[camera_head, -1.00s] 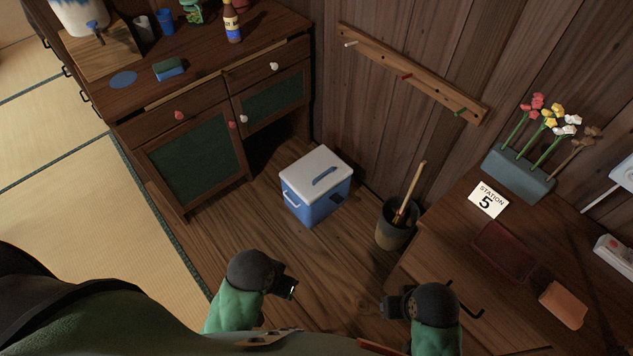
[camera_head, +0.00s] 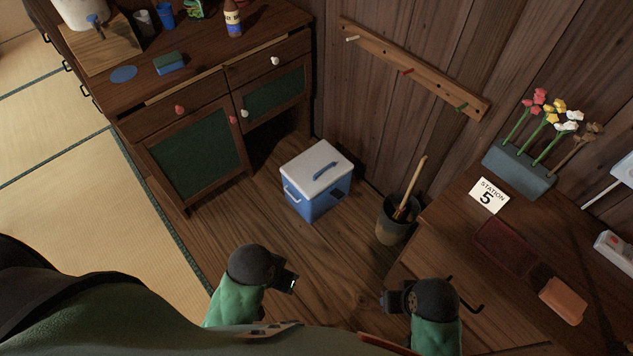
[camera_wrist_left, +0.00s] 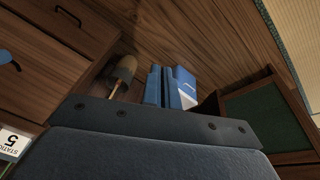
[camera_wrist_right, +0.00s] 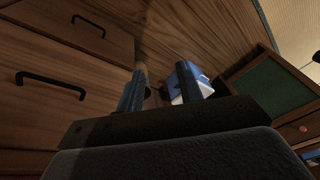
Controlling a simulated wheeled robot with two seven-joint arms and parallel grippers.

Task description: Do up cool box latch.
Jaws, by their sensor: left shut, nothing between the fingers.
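The cool box (camera_head: 312,203) is blue with a white lid (camera_head: 305,165) and stands on the wooden floor in the corner. The lid lies down on the body, with a blue handle on top and a pale handle on the left side. The latch is too small to make out. My left gripper (camera_head: 290,284) is shut and empty, in front of the box and apart from it; the box shows beyond its fingers in the left wrist view (camera_wrist_left: 187,78). My right gripper (camera_head: 388,301) is open and empty, to the right. The box shows partly behind its fingers in the right wrist view (camera_wrist_right: 181,78).
A wooden cabinet (camera_head: 192,155) stands left of the box. A dark bucket (camera_head: 393,228) with a wooden-handled tool stands to its right. A wooden desk (camera_head: 450,235) with flowers and a Station 5 card is at the right. The floor between my grippers and the box is clear.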

